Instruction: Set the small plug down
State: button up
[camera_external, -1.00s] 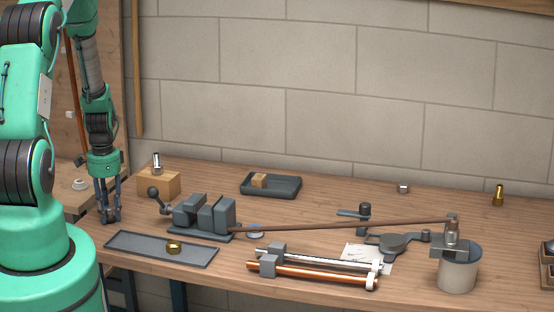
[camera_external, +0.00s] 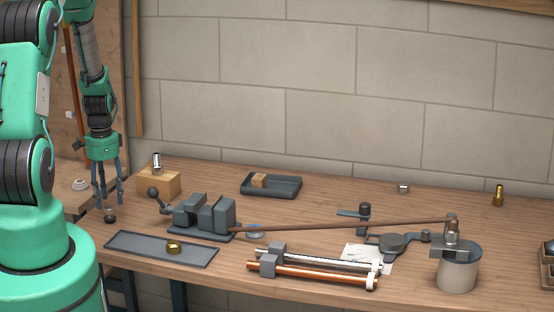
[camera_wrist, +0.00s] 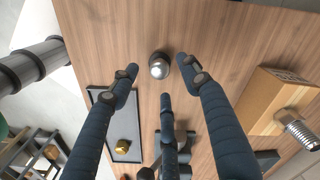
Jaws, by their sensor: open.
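The small plug (camera_external: 110,218), dark with a shiny rounded top, stands on the bench near its left end. In the wrist view the plug (camera_wrist: 159,67) sits on bare wood between and beyond the fingertips. My gripper (camera_external: 108,202) is open and empty just above the plug. In the wrist view its three dark blue fingers (camera_wrist: 160,78) are spread apart, with a gap between them and the plug.
A grey tray (camera_external: 130,246) with a brass nut (camera_external: 174,246) lies in front right of the plug. A wooden block (camera_external: 158,184) with a metal fitting stands behind right. A grey vise (camera_external: 205,216) is further right. Bare wood surrounds the plug.

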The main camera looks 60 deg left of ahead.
aim_at(109, 206)
notch_tip(109, 206, up, 7)
dwell(0.4)
jog(key=shift+r, duration=0.1)
dwell(0.4)
dwell(0.4)
